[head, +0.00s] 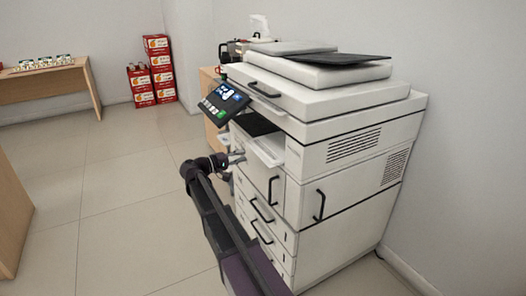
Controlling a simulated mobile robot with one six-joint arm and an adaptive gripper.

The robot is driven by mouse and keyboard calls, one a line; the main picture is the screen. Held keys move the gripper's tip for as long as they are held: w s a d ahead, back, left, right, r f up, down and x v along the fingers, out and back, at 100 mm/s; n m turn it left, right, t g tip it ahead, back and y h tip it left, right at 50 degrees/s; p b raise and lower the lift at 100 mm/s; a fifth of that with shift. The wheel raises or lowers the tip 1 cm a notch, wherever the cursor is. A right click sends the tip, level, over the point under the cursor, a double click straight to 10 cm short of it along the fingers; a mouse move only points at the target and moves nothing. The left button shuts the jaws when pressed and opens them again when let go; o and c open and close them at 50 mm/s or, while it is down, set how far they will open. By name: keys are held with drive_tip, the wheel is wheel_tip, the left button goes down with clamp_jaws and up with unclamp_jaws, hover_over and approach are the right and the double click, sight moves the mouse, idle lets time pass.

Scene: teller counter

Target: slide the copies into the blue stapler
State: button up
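My arm reaches from the bottom of the head view to the front of a large white copier (345,115). My gripper (238,157) is at the front edge of the copier's output slot (255,125). It is small and dark here, so I cannot tell whether its fingers are open or shut on something. A pale flat surface (265,150) shows at the slot, beside the gripper. I cannot tell whether it is paper or the copier's own tray. No copies can be made out clearly. No blue stapler is visible.
The copier's control screen (224,102) juts out above my gripper, and drawer handles (262,212) stick out below. Red boxes (158,70) are stacked by the far wall. A wooden table (45,82) stands at the back left. The tiled floor (120,190) between is clear.

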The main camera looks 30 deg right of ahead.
sight(262, 150)
drive_tip(key=shift+w+d, duration=0.15)
drive_tip(key=shift+d, duration=4.4)
clamp_jaws()
drive_tip(key=shift+r, duration=0.1)
drive_tip(key=shift+r+p, duration=1.2)
drive_tip(key=shift+p, duration=0.1)
